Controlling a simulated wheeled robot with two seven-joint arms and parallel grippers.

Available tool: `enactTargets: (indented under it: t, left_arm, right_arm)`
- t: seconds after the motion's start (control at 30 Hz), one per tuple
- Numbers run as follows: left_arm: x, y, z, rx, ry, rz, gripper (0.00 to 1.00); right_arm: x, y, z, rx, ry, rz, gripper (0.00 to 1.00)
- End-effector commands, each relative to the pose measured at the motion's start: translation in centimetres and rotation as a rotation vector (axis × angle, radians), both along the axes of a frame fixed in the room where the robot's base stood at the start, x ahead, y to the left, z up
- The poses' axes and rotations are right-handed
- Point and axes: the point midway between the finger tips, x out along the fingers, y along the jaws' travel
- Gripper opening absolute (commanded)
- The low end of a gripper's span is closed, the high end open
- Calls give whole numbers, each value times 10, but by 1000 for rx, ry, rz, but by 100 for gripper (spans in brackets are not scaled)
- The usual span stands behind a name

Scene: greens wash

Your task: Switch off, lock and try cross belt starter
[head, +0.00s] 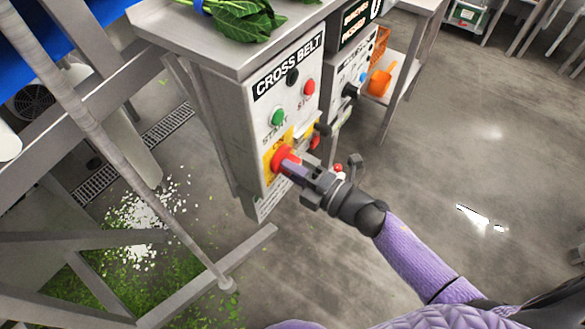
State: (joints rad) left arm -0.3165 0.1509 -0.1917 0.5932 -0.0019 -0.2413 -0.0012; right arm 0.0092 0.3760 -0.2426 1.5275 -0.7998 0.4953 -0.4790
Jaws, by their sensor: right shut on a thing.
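The cross belt starter (257,125) is a pale box with a "CROSS BELT" label, left of the picture's middle. It carries a green start button (278,117), a red stop button (309,87) and a small dark round part (292,76) between and above them. Lower down is a red rotary switch handle (279,157) on a yellow plate (268,168) marked "ON". My right gripper (291,168) is shut on the red handle, and its fingers hide part of the handle and plate. My left gripper is not in view.
A second control box (346,85) stands just behind the starter, with an orange scoop (381,80) beyond it. Leafy greens (238,18) lie on the top above the starter. Metal frame legs and spilled greens (95,285) are at left. The floor at right is open.

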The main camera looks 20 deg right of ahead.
Motion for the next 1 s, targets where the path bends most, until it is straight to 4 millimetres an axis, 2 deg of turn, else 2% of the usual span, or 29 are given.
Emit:
enactTargets:
  t: [0.43, 0.47, 0.6, 0.87, 1.0]
  left_arm:
    - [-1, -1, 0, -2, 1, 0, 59]
    - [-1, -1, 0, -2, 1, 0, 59]
    - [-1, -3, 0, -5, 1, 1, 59]
    - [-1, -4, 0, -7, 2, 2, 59]
    - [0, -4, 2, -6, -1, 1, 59]
  right_arm:
    - [-1, 0, -2, -10, -3, 0, 0]
    - [-1, 0, -2, -10, -3, 0, 23]
    - [0, 0, -1, -9, -3, 0, 53]
    - [0, 0, -1, -8, -4, 0, 54]
    - [-9, -7, -1, -8, -1, 0, 54]
